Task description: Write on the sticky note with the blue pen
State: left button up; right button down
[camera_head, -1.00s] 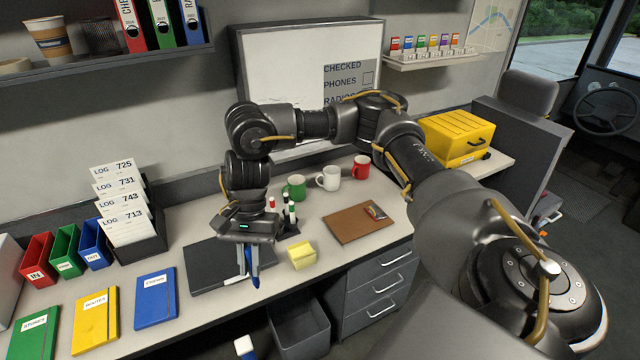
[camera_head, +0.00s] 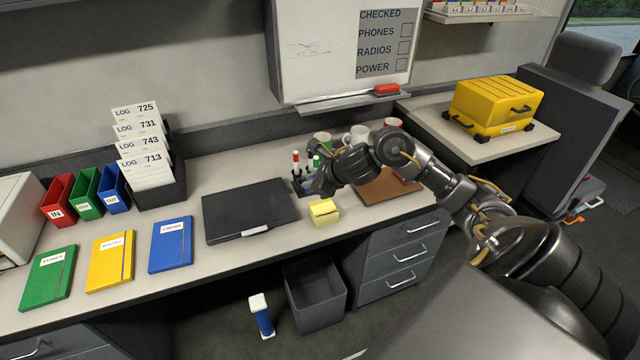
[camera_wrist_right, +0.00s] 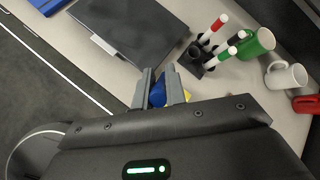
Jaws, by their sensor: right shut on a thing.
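The yellow sticky note pad (camera_head: 323,212) lies on the desk near its front edge, right of a black flat case. In the wrist view only a sliver of yellow (camera_wrist_right: 187,95) shows beside my right finger. My right gripper (camera_head: 320,186) is above the desk, just behind the pad in the head view; its fingers are hard to make out there. In the wrist view the right gripper (camera_wrist_right: 164,88) is shut on the blue pen (camera_wrist_right: 158,96), which shows between the fingers. The pen's tip is hidden. My left gripper is not in view.
A pen holder (camera_wrist_right: 196,60) with several markers stands close to the right gripper. Beyond it are a green mug (camera_wrist_right: 257,43) and a white mug (camera_wrist_right: 285,76). The black case (camera_head: 225,212) and a brown clipboard (camera_head: 385,190) flank the pad. A grey bin (camera_head: 318,300) is below.

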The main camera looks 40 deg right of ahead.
jog(key=d, duration=0.1)
jog(key=d+m+h, duration=0.1)
jog(key=shift+s+d+f, duration=0.15)
jog(key=shift+s+d, duration=0.05)
jog(key=shift+d, duration=0.1)
jog(key=shift+f, duration=0.1)
jog(key=shift+f+b, duration=2.4)
jog(key=shift+f, duration=0.4)
jog(key=shift+f+b, duration=0.3)
jog(key=shift+b, duration=0.15)
jog(key=shift+s+f+b, duration=0.1)
jog(key=shift+f+b, duration=0.2)
jog(key=shift+b, duration=0.05)
jog(key=shift+s+d+b, duration=0.3)
jog(key=shift+s+b, duration=0.25)
jog(key=shift+s, duration=0.1)
jog(key=shift+d, duration=0.15)
dwell(0.4)
